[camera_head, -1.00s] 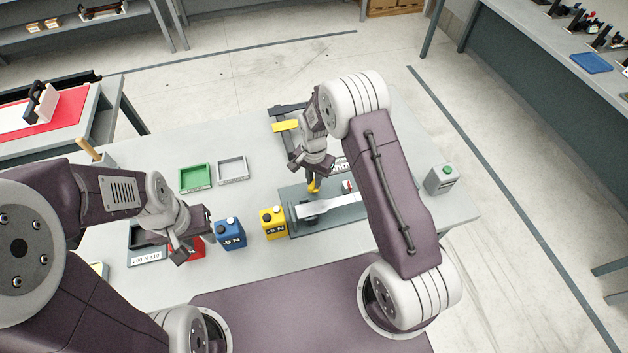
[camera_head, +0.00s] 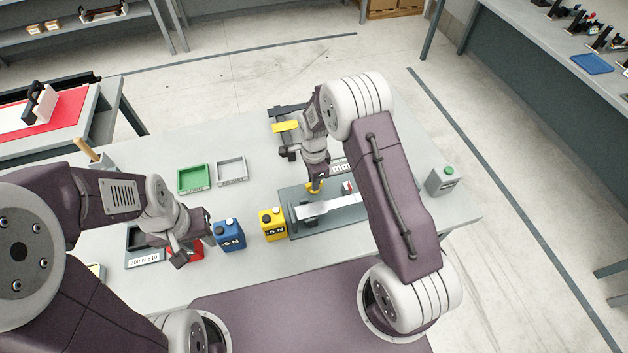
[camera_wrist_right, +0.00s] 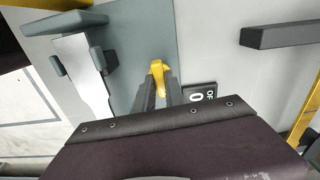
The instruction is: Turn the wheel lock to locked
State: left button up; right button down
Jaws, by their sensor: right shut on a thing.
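The wheel lock shows as a small yellow lever (camera_wrist_right: 157,72) in the right wrist view, on a grey-blue plate. My right gripper (camera_wrist_right: 160,92) is shut on this lever, one dark finger on each side of it. In the head view the yellow lever (camera_head: 315,187) is just below my right gripper (camera_head: 316,180), at the back of the grey test rig (camera_head: 335,215). A dark label (camera_wrist_right: 200,94) reading "OFF" and "0" lies right of the fingers. My left gripper (camera_head: 194,244) appears open above a red weight (camera_head: 190,252), which it partly hides.
A blue can (camera_head: 230,236) and a yellow can (camera_head: 272,226) stand left of the rig. Green (camera_head: 194,190) and grey (camera_head: 246,170) trays lie behind them. A grey box with a green button (camera_head: 441,182) stands at the right table edge.

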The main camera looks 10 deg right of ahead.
dwell(0.3)
jog(key=c, duration=1.4)
grip_release()
notch_tip(320, 180, up, 9)
jog(key=b, duration=0.2)
